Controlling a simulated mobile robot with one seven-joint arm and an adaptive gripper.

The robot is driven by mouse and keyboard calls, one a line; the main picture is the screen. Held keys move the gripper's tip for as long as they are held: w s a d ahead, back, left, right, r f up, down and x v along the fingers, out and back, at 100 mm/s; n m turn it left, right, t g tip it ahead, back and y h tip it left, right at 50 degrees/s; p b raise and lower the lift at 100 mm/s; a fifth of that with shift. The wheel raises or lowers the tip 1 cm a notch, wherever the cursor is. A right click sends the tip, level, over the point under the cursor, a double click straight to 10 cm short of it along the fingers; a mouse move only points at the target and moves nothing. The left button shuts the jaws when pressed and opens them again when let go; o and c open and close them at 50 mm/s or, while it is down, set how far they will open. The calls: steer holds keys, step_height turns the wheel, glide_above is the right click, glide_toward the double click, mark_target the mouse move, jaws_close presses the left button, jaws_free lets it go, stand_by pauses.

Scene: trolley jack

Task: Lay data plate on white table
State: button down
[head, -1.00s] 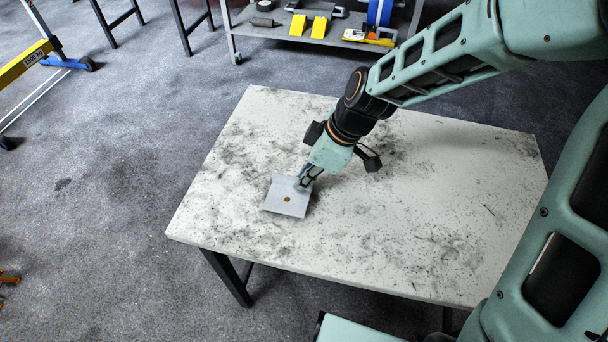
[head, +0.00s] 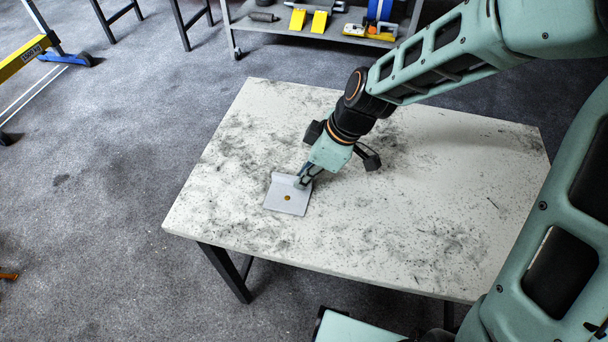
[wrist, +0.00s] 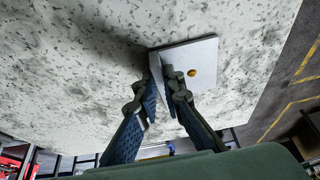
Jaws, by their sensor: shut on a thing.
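The data plate (head: 287,198) is a light grey square plate with a small brass-coloured spot and a raised flange along one edge. In the head view it is at the left part of the white table (head: 400,220), flat or very nearly flat to the top; I cannot tell if it touches. My gripper (head: 302,183) is shut on the plate's raised edge. In the wrist view the plate (wrist: 203,60) shows beyond my fingers (wrist: 160,92), with the flange between them. The fingers hide part of the flange.
The table top has dark smudges and is otherwise clear, with wide free room to the right of the plate. A grey shelf (head: 270,30) with yellow blocks (head: 319,22) and tools stands behind. A yellow beam (head: 22,58) is at the far left.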

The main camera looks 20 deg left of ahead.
steer(key=shift+f, duration=0.1)
steer(key=c, duration=2)
jaws_free()
